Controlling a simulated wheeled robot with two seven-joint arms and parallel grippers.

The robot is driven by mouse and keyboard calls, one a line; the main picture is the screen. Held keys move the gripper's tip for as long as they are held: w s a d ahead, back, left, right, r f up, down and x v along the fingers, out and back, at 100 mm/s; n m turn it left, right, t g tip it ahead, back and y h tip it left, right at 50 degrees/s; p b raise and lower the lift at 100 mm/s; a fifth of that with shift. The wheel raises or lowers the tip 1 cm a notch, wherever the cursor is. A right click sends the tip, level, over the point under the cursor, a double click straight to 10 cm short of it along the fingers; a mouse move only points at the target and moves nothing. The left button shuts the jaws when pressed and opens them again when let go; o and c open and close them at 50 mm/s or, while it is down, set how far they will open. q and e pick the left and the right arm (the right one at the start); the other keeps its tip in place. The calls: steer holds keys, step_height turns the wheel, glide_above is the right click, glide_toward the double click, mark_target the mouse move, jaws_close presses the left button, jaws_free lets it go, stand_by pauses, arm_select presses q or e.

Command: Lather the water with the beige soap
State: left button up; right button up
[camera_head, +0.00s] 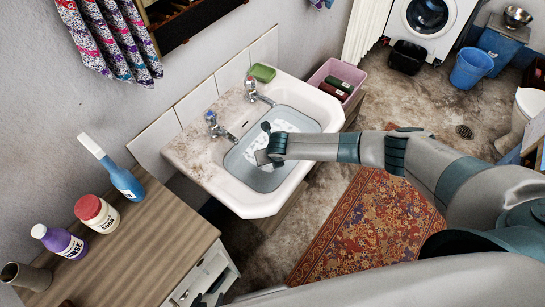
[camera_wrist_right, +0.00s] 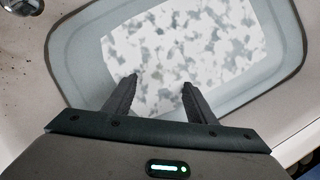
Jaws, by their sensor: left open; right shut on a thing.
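The sink basin (camera_head: 230,165) holds greyish water with white foam patches (camera_head: 288,118). In the right wrist view, the speckled foam (camera_wrist_right: 190,55) covers much of the water. My right arm reaches over the basin, and its gripper (camera_head: 266,142) is down at the water. In the right wrist view, the right gripper (camera_wrist_right: 160,90) has its fingertips at the foam, with a gap between them. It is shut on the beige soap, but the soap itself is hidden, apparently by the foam. My left gripper (camera_head: 208,300) is open at the bottom edge, partly cut off, beside the cabinet.
Two taps (camera_head: 213,124) stand at the basin's back rim, near a green soap dish (camera_head: 263,73). A wooden cabinet top (camera_head: 150,230) at left carries several bottles, including a blue one (camera_head: 125,182). A pink crate (camera_head: 337,75) stands beyond the sink. A patterned rug (camera_head: 365,230) lies on the floor.

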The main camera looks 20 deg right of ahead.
steer(key=w+d+b, duration=0.1)
steer(key=d, duration=0.1)
steer(key=w+d+b, duration=0.1)
steer(key=w+d, duration=0.1)
steer(key=shift+w+f, duration=0.1)
steer(key=shift+w+d, duration=0.25)
steer(key=shift+d, duration=0.1)
steer(key=shift+s+a+r+p, duration=0.15)
steer(key=shift+s+a+p, duration=0.55)
steer(key=shift+a, duration=0.3)
steer(key=shift+s+a+r+p, duration=0.1)
steer(key=shift+s+a+p, duration=0.45)
steer(key=shift+s+a, duration=0.35)
steer(key=shift+s+a+f, duration=0.15)
steer(key=shift+s+a, duration=0.15)
steer(key=shift+a, duration=0.25)
